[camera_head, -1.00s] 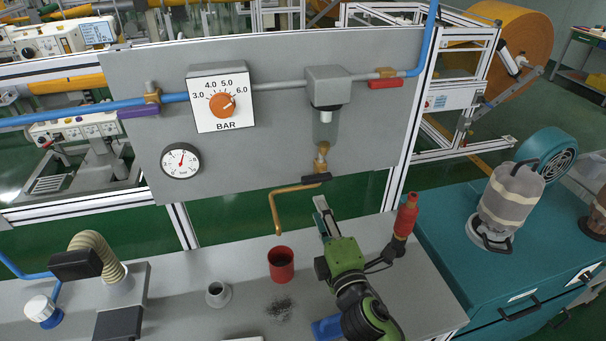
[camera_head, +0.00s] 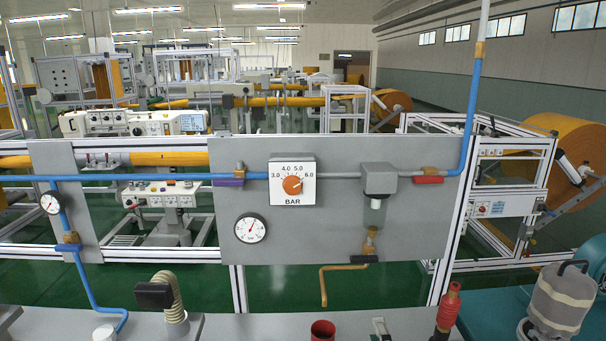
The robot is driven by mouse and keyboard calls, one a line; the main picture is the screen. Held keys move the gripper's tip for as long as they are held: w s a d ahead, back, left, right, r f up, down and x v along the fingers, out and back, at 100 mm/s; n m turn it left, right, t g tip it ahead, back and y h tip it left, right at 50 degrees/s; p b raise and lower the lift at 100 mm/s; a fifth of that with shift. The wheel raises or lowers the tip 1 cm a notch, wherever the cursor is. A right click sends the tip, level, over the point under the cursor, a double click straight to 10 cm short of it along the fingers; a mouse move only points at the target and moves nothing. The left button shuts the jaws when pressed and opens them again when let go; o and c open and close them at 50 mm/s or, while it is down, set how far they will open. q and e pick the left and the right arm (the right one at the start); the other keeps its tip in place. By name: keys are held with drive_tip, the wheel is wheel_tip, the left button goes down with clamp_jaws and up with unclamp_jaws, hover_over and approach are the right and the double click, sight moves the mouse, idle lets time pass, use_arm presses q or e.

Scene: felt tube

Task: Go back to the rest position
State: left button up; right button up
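Only the tip of my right gripper (camera_head: 381,328) shows, at the bottom edge of the head view. It is just right of the red cup (camera_head: 322,331) and left of the red-handled tool (camera_head: 447,310). Its arm is cut off by the frame, and it is too small to tell whether it is open or shut. Nothing is seen held in it. My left gripper is out of view.
A grey panel (camera_head: 330,236) with a pressure dial, gauge and bent brass pipe (camera_head: 323,285) stands behind the workbench (camera_head: 255,325). A ribbed hose (camera_head: 170,298) is at left. A grey canister (camera_head: 561,300) stands at right.

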drive_tip(key=s+d+f+m+g+h, duration=0.3)
drive_tip(key=s+d+f+m+g, duration=0.45)
drive_tip(key=s+f+m, duration=0.4)
drive_tip(key=s+a+f+m+g+y, duration=0.1)
drive_tip(key=s+f+m+g, duration=0.2)
drive_tip(key=s, duration=0.6)
drive_tip(key=s+a+f+m+g+y, duration=0.2)
drive_tip(key=s+f+g, duration=0.15)
drive_tip(key=s, duration=0.65)
wheel_tip(320, 180, down, 28)
drive_tip(key=s+f+g+b, duration=0.1)
drive_tip(key=s+g+b, duration=0.1)
use_arm(q)
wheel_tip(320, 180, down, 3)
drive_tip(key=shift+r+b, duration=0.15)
drive_tip(key=shift+b, duration=0.25)
use_arm(e)
drive_tip(key=s+d+f+g, duration=0.1)
drive_tip(key=s+d+f, duration=0.2)
drive_tip(key=s+f, duration=1.3)
drive_tip(key=shift+s+d+h, duration=0.15)
drive_tip(key=shift+s+h, duration=0.1)
drive_tip(key=shift+h, duration=0.05)
